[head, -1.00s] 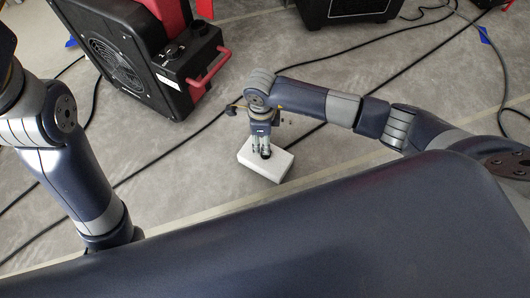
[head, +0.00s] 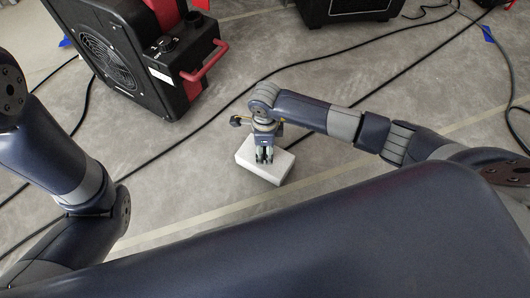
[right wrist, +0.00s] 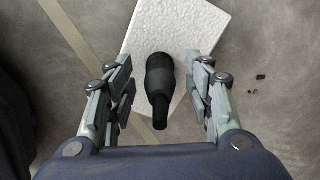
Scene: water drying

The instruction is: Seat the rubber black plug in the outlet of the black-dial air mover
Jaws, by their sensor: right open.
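The black rubber plug (right wrist: 159,88) lies on a white foam-like block (right wrist: 187,22), with its narrow end over the block's near edge. My right gripper (right wrist: 162,84) is open, one finger on each side of the plug, with gaps showing between.
Another black machine (head: 348,8) stands at the top. Pale tape crosses the floor.

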